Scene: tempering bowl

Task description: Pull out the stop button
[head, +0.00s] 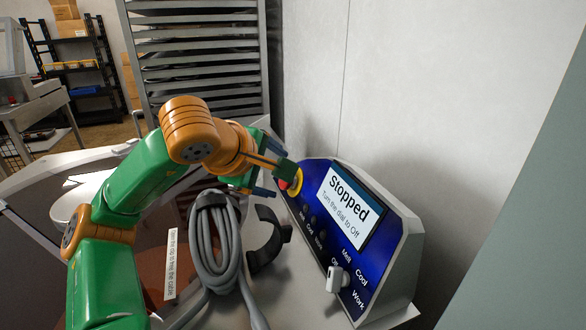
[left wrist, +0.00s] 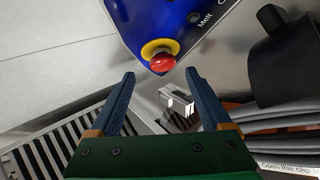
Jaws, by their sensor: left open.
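The red stop button (left wrist: 162,63) with its yellow collar (left wrist: 160,47) sits on the blue control panel, at the top middle of the left wrist view. In the head view the button (head: 284,184) is partly hidden behind my left gripper. My left gripper (left wrist: 166,82) is open and empty, its two blue fingers pointing toward the button, one on either side and apart from it. In the head view my left gripper (head: 272,181) is right by the panel's left end. The panel screen (head: 350,208) reads "Stopped" and "Turn the dial to Off". My right gripper does not show.
A white dial (head: 337,280) is on the panel's lower part among labels such as Melt, Cool and Work. A coiled grey cable (head: 215,245) and an open black clip (head: 271,240) are left of the panel. A metal rack (head: 205,60) and wall stand behind.

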